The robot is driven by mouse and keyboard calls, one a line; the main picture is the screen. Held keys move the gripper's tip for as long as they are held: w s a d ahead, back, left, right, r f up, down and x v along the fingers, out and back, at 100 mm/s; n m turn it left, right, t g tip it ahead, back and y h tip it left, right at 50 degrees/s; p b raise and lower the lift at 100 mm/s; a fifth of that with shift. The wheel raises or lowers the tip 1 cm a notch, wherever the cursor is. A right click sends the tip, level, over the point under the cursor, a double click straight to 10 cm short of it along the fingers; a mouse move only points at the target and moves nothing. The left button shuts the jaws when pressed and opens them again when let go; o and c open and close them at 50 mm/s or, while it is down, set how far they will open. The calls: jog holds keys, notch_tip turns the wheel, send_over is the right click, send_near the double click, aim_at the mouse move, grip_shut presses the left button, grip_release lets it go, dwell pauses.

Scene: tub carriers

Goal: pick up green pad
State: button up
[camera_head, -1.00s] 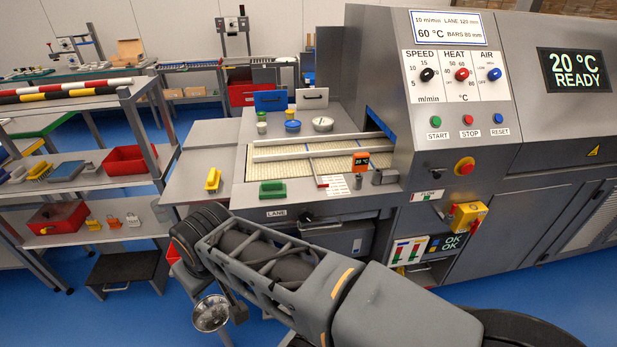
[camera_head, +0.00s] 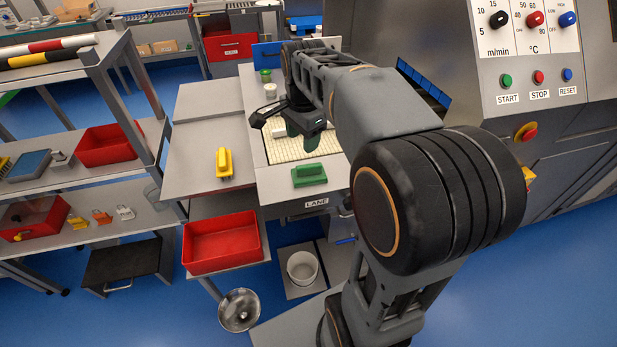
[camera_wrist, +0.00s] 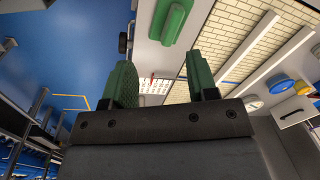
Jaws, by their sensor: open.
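The green pad (camera_head: 309,175), a flat block with a raised grip, lies on the grey table edge in front of the cream lane. It also shows at the top of the wrist view (camera_wrist: 174,22). My gripper (camera_head: 304,142) hangs above the lane, just behind the pad in the head view, with its green fingers pointing down. In the wrist view my gripper (camera_wrist: 160,82) has its two green fingers wide apart with nothing between them. The pad is beyond the fingertips and apart from them.
A yellow pad (camera_head: 223,163) lies on the side table (camera_head: 193,145). A red tray (camera_head: 222,243) and a white bucket (camera_head: 302,267) are below. The machine housing (camera_head: 480,110) stands at right.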

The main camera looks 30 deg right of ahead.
jog(key=w+d+f+m+g, duration=0.1)
jog(key=w+d+m, duration=0.2)
jog(key=m, duration=0.2)
send_over(309, 165)
jog(key=shift+m, duration=0.3)
notch_tip(309, 165, down, 8)
jog(key=shift+a+r+b, duration=0.1)
jog(key=shift+b, duration=0.3)
jog(key=shift+f+p, duration=0.35)
jog(key=shift+f, duration=2.75)
grip_shut()
